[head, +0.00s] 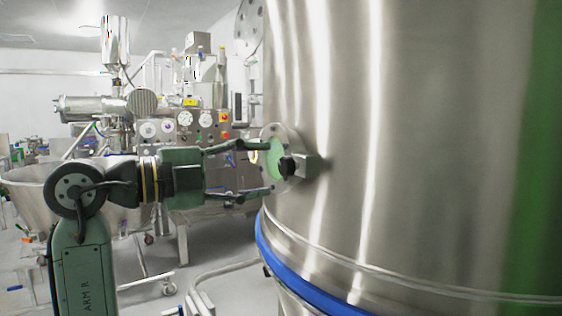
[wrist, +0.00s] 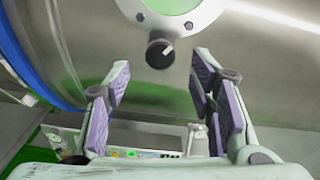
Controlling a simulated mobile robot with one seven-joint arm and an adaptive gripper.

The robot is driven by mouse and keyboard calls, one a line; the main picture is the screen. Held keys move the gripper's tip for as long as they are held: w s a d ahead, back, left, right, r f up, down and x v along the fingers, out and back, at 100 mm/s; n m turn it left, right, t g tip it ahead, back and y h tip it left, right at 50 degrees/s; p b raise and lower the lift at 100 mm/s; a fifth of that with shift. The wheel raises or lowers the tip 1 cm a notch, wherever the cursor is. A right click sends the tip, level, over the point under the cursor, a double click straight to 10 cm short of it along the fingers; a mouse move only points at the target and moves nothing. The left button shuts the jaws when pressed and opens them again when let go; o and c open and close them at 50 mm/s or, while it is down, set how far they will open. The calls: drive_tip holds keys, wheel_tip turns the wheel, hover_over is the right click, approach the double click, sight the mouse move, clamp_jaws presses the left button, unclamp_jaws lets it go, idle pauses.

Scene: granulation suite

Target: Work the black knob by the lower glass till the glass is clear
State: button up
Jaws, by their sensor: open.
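The black knob (head: 288,165) sits on a small metal block on the side of the big steel vessel, beside the lower glass (head: 274,157). The glass looks pale green inside a bolted round flange. In the wrist view the knob (wrist: 159,53) shows a light pointer mark, and the glass (wrist: 172,4) is cut off at the top edge. My gripper (head: 256,170) is open and level with the flange, its fingers to the left of the knob. In the wrist view the gripper (wrist: 160,80) has its fingers spread to either side below the knob, with nothing between them.
The steel vessel (head: 420,150) fills the right side, with a blue band (head: 300,283) low around it. An upper flange (head: 249,27) is higher on the vessel. A panel with gauges (head: 185,118) and a steel hopper (head: 30,190) stand behind my arm. Bent pipes (head: 215,283) run near the floor.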

sight(282, 167)
drive_tip(key=p+x, duration=0.1)
drive_tip(key=x, duration=0.4)
drive_tip(key=shift+w+d, duration=0.1)
drive_tip(key=shift+d, duration=0.05)
drive_tip(key=shift+c, duration=0.5)
drive_tip(key=c, duration=1.1)
